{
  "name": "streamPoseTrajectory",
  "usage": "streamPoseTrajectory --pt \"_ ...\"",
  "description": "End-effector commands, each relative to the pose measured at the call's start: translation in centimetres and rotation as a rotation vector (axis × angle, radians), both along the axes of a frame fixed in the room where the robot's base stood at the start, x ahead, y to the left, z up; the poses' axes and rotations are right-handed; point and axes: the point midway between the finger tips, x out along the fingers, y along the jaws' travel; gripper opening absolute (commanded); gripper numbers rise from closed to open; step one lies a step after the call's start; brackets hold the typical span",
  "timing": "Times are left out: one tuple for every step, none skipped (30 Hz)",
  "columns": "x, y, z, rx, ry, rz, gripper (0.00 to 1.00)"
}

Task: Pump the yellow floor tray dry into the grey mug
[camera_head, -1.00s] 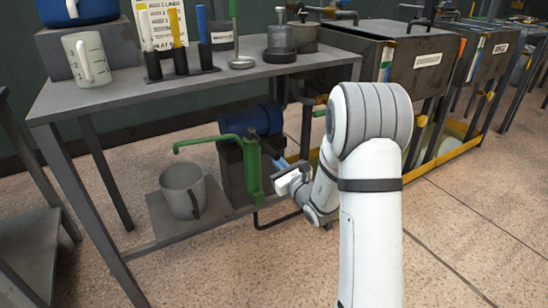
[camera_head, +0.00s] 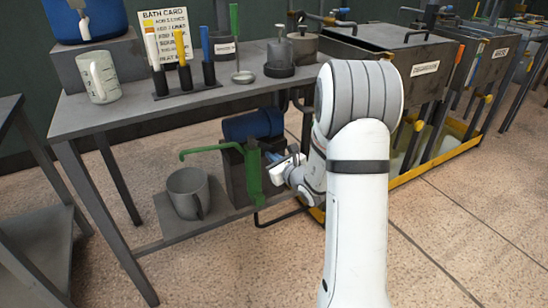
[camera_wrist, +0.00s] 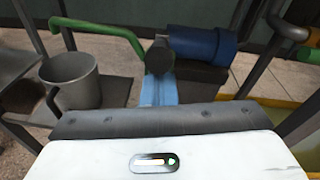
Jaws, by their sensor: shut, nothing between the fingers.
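The grey mug (camera_head: 187,192) stands upright on the low shelf under the bench, and also shows in the wrist view (camera_wrist: 72,82). The green pump (camera_head: 252,178) stands to its right, its curved spout ending above the mug's mouth. The yellow floor tray (camera_head: 432,160) lies under the tanks at right, partly hidden by my arm; pale liquid seems to show in it. My gripper (camera_head: 272,157) is shut and empty, close to the right of the pump's upper part. In the wrist view its light blue fingers (camera_wrist: 158,88) point at a dark round knob (camera_wrist: 159,57); contact is unclear.
A blue cylinder (camera_head: 252,124) lies behind the pump on a dark block. The bench top (camera_head: 95,116) is overhead, with steel legs around. Dark tanks (camera_head: 400,65) stand at right. The tiled floor (camera_head: 470,225) in front is clear.

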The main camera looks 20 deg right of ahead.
Motion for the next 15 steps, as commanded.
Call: streamPoseTrajectory --pt "0.0 -0.1 0.1 0.000 -0.004 -0.002 0.00" --pt "0.0 -0.2 0.1 0.000 -0.004 -0.003 0.00" --pt "0.0 -0.2 0.1 0.000 -0.004 -0.003 0.00" --pt "0.0 -0.3 0.0 0.000 -0.004 -0.004 0.00" --pt "0.0 -0.3 -0.2 0.000 -0.003 -0.005 0.00" --pt "-0.1 -0.4 -0.5 0.000 -0.003 -0.005 0.00" --pt "-0.1 -0.4 -0.8 0.000 -0.003 -0.005 0.00" --pt "-0.1 -0.5 -1.1 0.000 -0.002 -0.005 0.00" --pt "-0.2 -0.6 -1.6 0.001 -0.002 -0.005 0.00" --pt "-0.3 -0.7 -2.0 0.001 -0.002 -0.005 0.00" --pt "-0.4 -0.7 -2.5 0.001 -0.002 -0.005 0.00" --pt "-0.4 -0.8 -3.2 0.001 -0.001 -0.004 0.00" --pt "-0.5 -0.9 -3.7 0.001 0.000 -0.003 0.00" --pt "-0.6 -1.0 -4.2 0.001 0.000 -0.002 0.00" --pt "-0.7 -1.1 -4.8 0.000 0.000 -0.001 0.00"
